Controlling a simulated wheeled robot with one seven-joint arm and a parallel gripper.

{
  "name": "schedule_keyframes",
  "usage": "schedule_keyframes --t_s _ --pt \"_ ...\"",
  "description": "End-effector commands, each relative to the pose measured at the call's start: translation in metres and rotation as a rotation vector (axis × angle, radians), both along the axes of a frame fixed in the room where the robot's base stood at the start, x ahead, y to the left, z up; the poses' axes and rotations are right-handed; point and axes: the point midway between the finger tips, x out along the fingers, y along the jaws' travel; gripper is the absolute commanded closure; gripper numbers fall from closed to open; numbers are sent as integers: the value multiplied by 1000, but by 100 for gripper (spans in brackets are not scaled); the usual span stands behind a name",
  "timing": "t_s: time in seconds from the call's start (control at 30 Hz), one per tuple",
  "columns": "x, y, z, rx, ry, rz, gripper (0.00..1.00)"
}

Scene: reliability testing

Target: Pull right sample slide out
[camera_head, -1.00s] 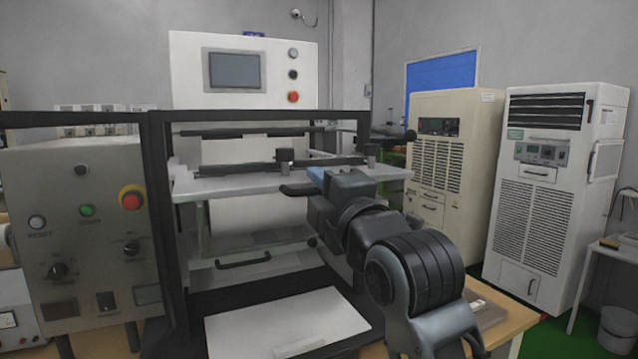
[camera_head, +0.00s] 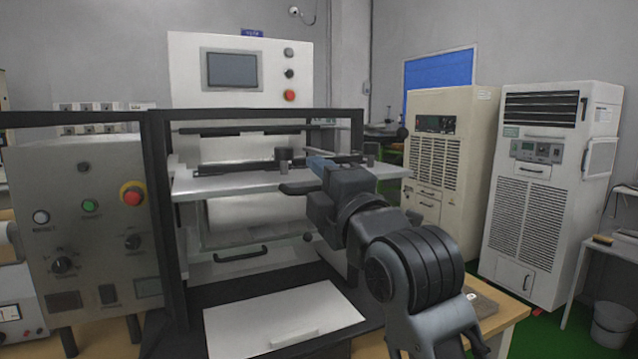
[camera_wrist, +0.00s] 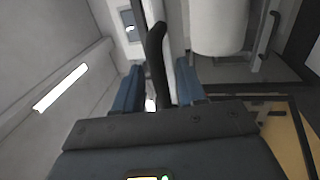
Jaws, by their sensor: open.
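A pale slide plate (camera_head: 225,184) sticks out of the front of the white machine at mid height, with dark clamp bars on top. A dark handle-like bar (camera_head: 297,188) is at its front edge. My gripper (camera_head: 318,166) is at the right part of this edge, its blue fingers partly hidden by my wrist. In the wrist view my gripper (camera_wrist: 157,92) is open, with one blue finger on each side of a dark curved bar (camera_wrist: 156,55). I cannot tell whether either finger touches the bar.
A black frame (camera_head: 165,220) stands left of the plate, beside a control box (camera_head: 90,235). A lower drawer with a black handle (camera_head: 241,257) and a white panel (camera_head: 275,315) are below.

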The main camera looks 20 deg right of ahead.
Motion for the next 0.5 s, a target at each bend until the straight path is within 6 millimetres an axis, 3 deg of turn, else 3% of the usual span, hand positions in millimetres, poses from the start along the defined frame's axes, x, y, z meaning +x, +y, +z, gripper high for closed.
schedule_keyframes --t_s 0.37,0.5 --pt "0 0 -3 0 6 -1 62" --pt "-11 0 -6 0 6 -1 62"
